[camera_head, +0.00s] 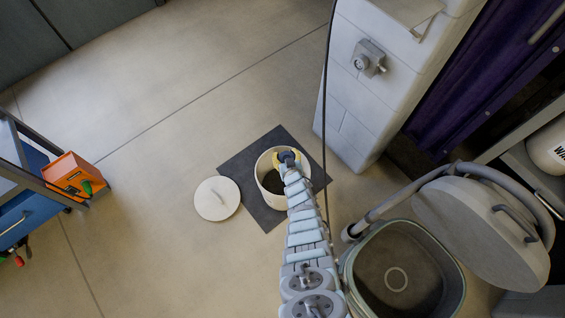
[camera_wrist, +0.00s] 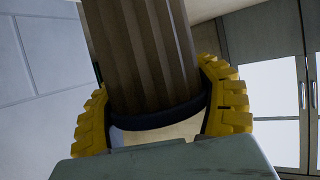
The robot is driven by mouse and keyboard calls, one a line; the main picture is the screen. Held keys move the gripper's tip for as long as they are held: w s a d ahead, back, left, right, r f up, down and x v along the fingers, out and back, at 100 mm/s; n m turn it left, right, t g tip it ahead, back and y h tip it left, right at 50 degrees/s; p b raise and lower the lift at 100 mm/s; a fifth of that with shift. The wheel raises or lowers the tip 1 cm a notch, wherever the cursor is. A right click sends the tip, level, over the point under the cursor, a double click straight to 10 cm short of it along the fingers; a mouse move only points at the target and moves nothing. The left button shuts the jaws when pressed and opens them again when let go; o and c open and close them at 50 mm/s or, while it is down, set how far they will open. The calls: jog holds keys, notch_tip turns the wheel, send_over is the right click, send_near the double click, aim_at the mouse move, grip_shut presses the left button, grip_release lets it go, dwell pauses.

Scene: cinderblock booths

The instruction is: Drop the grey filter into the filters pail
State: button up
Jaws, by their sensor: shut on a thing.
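The grey filter (camera_wrist: 145,50), a brownish-grey pleated cylinder with a dark band at its lower end, is between the yellow fingers of my gripper (camera_wrist: 160,108) in the wrist view. The fingers are shut on it from both sides. An open white pail (camera_head: 268,199) stands on a dark mat in the head view; I take it for the filters pail, but no label shows. My gripper (camera_head: 288,158) is over the far side of its mouth. I cannot tell its height. The arm hides part of the pail, and the filter is not clear there.
A round white lid (camera_head: 217,198) lies left of the pail, partly on the dark mat (camera_head: 245,160). A large open grey bin (camera_head: 400,265) with a raised lid (camera_head: 480,230) stands right of my arm. A white block wall (camera_head: 365,105) rises behind.

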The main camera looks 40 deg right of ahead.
jog(key=shift+f+b, duration=1.1)
jog(key=shift+f, duration=0.4)
jog(key=o, duration=1.5)
jog(key=shift+r, duration=0.1)
jog(key=shift+s+a, duration=0.1)
jog(key=shift+s, duration=0.1)
jog(key=shift+s+a+r, duration=0.15)
jog(key=shift+s+r, duration=0.05)
jog(key=shift+s, duration=0.05)
jog(key=s+a, duration=0.5)
jog(key=s, duration=0.5)
jog(key=shift+s+a, duration=0.25)
jog(key=shift+a, duration=0.1)
